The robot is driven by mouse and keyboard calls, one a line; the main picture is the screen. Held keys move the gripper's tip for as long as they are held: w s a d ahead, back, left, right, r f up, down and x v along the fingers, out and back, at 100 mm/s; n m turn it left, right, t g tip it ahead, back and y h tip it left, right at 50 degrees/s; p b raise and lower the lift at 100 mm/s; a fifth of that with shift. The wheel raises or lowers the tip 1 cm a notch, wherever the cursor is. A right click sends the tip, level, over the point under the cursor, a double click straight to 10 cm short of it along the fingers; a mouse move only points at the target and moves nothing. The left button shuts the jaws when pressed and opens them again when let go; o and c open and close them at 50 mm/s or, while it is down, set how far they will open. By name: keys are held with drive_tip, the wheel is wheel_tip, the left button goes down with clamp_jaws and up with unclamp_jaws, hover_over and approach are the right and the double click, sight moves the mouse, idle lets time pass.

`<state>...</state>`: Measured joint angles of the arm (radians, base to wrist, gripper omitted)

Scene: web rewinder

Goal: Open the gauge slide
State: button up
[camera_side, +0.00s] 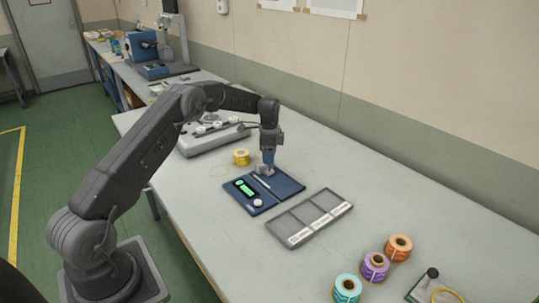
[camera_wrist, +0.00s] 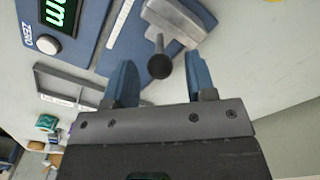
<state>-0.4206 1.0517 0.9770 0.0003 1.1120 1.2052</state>
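The gauge is a blue plate (camera_side: 283,185) on the bench, with a green lit display (camera_side: 244,188) and a round white button (camera_side: 257,202). In the wrist view the display (camera_wrist: 60,12) and the zero button (camera_wrist: 47,44) are at the upper left. The slide is a silver-grey block (camera_wrist: 178,20) with a dark round-headed post (camera_wrist: 159,66) pointing toward the camera. My gripper (camera_side: 267,161) is over the slide, pointing down. In the wrist view its two blue fingers (camera_wrist: 161,70) are apart, one each side of the post, with visible gaps.
A grey tray with three compartments (camera_side: 312,217) lies right of the gauge. A yellow spool (camera_side: 241,157) stands behind it. Orange (camera_side: 398,247), purple (camera_side: 374,267) and teal (camera_side: 346,289) spools stand at the front right. A grey machine (camera_side: 215,137) is behind.

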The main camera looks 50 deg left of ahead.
clamp_jaws()
idle(0.3)
drive_tip(key=d, duration=0.9)
drive_tip(key=shift+d, duration=0.1)
drive_tip(key=shift+c, duration=1.8)
unclamp_jaws()
drive_tip(key=o, duration=0.4)
wheel_tip(320, 180, up, 14)
drive_tip(key=shift+f, duration=0.1)
